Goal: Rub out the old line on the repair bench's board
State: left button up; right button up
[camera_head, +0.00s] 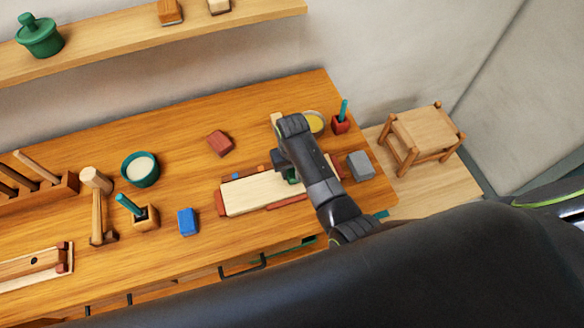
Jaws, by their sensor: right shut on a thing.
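The board (252,195) is a pale cream panel with red end pieces, lying on the wooden bench (110,250). My right arm crosses over its right part and hides much of that side. My right gripper (292,176) is low over the board, mostly hidden behind its own arm. It is shut on a small green thing, of which only a sliver shows beside the arm. I cannot tell whether this touches the board. No line can be made out on the bare left part of the board. My left gripper is not in view.
A grey block (360,165), a red holder (341,124) and a yellow dish (314,122) stand right. A stool (425,130) is beyond.

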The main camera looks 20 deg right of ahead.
jog(key=shift+s+r, duration=0.1)
jog(key=shift+s, duration=1.1)
jog(key=shift+w+f, duration=0.2)
jog(key=shift+w, duration=1.2)
jog(key=shift+s, duration=0.1)
jog(key=shift+s, duration=0.5)
jog(key=shift+s+r, duration=0.1)
jog(key=shift+s, duration=0.8)
jog(key=shift+w+r, duration=0.1)
jog(key=shift+w, duration=0.05)
